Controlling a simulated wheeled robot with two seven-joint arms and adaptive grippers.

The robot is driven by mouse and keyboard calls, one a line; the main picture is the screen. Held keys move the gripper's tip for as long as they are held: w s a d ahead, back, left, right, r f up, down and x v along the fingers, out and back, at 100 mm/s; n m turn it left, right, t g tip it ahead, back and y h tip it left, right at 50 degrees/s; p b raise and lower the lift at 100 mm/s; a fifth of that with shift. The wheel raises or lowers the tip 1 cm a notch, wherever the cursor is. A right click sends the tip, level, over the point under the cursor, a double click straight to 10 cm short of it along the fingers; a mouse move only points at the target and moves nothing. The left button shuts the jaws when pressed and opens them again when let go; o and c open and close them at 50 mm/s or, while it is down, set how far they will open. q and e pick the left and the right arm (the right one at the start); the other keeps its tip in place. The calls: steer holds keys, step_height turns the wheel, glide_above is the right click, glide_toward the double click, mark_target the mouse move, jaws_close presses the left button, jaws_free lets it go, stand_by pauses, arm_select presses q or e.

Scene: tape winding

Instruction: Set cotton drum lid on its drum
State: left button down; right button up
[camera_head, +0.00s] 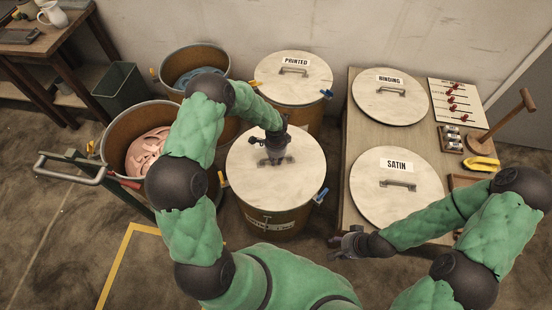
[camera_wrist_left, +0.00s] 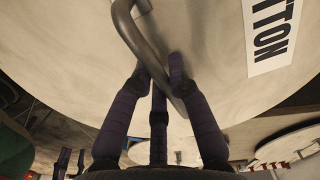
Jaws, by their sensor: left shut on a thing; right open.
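The cotton drum lid (camera_head: 255,185) is a round pale disc with a metal handle. It covers the top of its drum (camera_head: 285,222) and looks roughly level and centred; I cannot tell whether it rests on the rim or hovers just above. My left gripper (camera_head: 274,158) is shut on the lid's handle. In the left wrist view, the fingers (camera_wrist_left: 160,85) close around the curved handle (camera_wrist_left: 135,30), with part of a label ending in "TTON" (camera_wrist_left: 273,30) beside it. My right gripper (camera_head: 345,243) is open and empty, left of the table's front.
The "PRINTED" drum (camera_head: 310,70) stands lidded behind. Open drums with blue (camera_head: 192,57) and pink (camera_head: 138,120) contents stand left. The table (camera_head: 348,120) holds the "BINDING" lid (camera_head: 372,108), the "SATIN" lid (camera_head: 385,205), a switch board (camera_head: 455,95) and a yellow tool (camera_head: 481,163).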

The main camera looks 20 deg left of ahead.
arm_select(q)
steer(key=shift+w, duration=0.1)
steer(key=c, duration=1.2)
jaws_free()
steer(key=shift+o, duration=0.4)
steer(key=shift+f, duration=0.1)
step_height(320, 180, up, 12)
